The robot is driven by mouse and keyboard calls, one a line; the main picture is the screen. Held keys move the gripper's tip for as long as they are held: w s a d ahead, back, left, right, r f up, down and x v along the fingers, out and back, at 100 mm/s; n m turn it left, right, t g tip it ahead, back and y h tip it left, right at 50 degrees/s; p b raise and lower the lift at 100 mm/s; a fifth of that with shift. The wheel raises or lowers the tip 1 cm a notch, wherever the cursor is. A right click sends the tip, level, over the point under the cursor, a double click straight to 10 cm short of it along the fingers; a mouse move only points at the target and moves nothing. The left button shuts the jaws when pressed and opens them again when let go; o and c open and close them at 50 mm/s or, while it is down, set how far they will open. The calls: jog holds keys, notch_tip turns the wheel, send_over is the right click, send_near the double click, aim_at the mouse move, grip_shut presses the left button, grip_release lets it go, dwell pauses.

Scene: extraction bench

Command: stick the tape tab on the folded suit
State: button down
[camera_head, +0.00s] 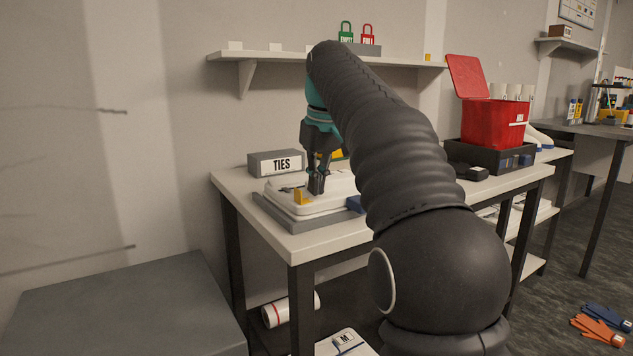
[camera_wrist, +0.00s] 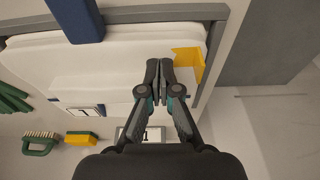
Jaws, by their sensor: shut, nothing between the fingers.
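The folded suit (camera_head: 288,207) is a white, flat stack on a grey tray (camera_head: 268,218) on the bench; it also fills much of the wrist view (camera_wrist: 130,50). A yellow tape tab (camera_head: 300,197) sits at the suit's near edge. I cannot tell whether the fingertips touch the suit or tab.
A grey box marked TIES (camera_head: 276,163) stands behind the tray. A blue strap (camera_wrist: 78,18) crosses the suit's edge. A green brush (camera_wrist: 39,143) and yellow block (camera_wrist: 81,138) lie nearby. A red bin (camera_head: 492,125) stands farther right. A shelf (camera_head: 280,56) runs above.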

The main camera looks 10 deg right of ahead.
aim_at(317, 199)
jog(key=shift+f, duration=0.65)
dwell(1.8)
jog(key=p+v, duration=0.1)
jog(key=p, duration=0.1)
jog(key=v, duration=0.1)
jog(key=shift+w+r+p, duration=0.2)
jog(key=shift+r+p, duration=0.15)
jog(key=shift+p, duration=0.05)
jog(key=shift+w+v, duration=0.2)
jog(key=shift+v, duration=0.85)
jog(key=shift+w+v, duration=0.2)
jog(key=shift+v, duration=0.85)
jog(key=shift+a+r, duration=0.2)
jog(key=shift+r, duration=0.05)
